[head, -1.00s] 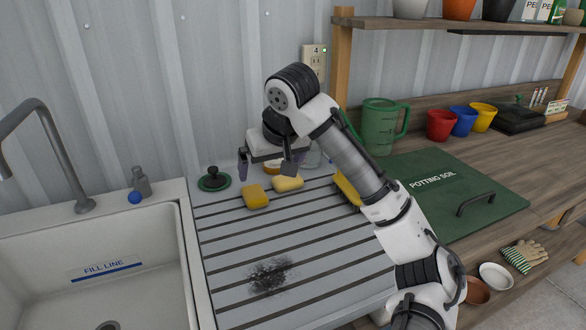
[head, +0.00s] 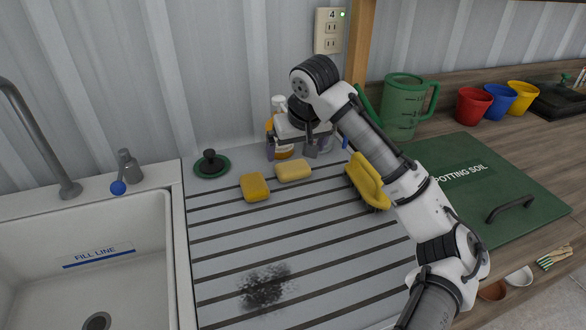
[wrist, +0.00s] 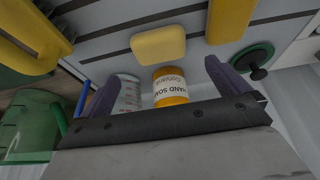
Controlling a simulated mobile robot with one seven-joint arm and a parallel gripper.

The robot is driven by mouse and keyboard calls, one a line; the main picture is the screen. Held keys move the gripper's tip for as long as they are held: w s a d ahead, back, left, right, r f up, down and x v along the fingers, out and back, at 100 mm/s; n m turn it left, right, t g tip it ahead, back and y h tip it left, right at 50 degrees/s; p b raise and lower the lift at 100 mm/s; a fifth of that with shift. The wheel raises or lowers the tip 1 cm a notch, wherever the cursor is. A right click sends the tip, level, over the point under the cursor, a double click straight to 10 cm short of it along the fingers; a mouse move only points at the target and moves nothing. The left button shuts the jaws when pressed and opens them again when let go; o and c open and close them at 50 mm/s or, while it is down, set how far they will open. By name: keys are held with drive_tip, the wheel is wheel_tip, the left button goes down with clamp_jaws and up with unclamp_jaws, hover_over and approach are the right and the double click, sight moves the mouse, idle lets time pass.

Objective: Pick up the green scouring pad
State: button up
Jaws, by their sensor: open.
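My gripper (head: 291,150) is open and empty, hanging near the back wall beyond the sponges; its two purple fingers also show in the wrist view (wrist: 166,88). I cannot make out a green scouring pad in either view. A pale yellow sponge (head: 294,171) lies on the grooved drainboard just in front of the gripper, and shows in the wrist view (wrist: 158,45). A deeper yellow sponge (head: 255,187) lies to its left. A black-knobbed stopper with a green rim (head: 211,165) lies further left. An orange hand soap bottle (wrist: 170,86) shows between the fingers.
A yellow brush (head: 366,178) lies right of the sponges, partly behind my arm. A green jug (head: 403,108) and green potting soil lid (head: 480,185) are right; the sink (head: 90,255) is left. The front drainboard is clear except for a dark smudge (head: 266,287).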

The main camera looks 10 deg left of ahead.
sight(293, 166)
drive_tip(key=shift+p+x, duration=0.55)
drive_tip(key=shift+x, duration=2.7)
drive_tip(key=shift+s+f, duration=0.1)
drive_tip(key=shift+s, duration=0.1)
drive_tip(key=c, duration=1)
drive_tip(key=shift+o, duration=0.2)
drive_tip(key=shift+s+d+r, duration=0.15)
drive_tip(key=shift+r, duration=0.15)
drive_tip(key=s+d+r+p, duration=0.6)
drive_tip(key=s+d+r, duration=0.1)
drive_tip(key=s, duration=0.4)
drive_tip(key=shift+d+r, duration=0.2)
drive_tip(key=shift+d, duration=0.1)
drive_tip(key=shift+s, duration=0.15)
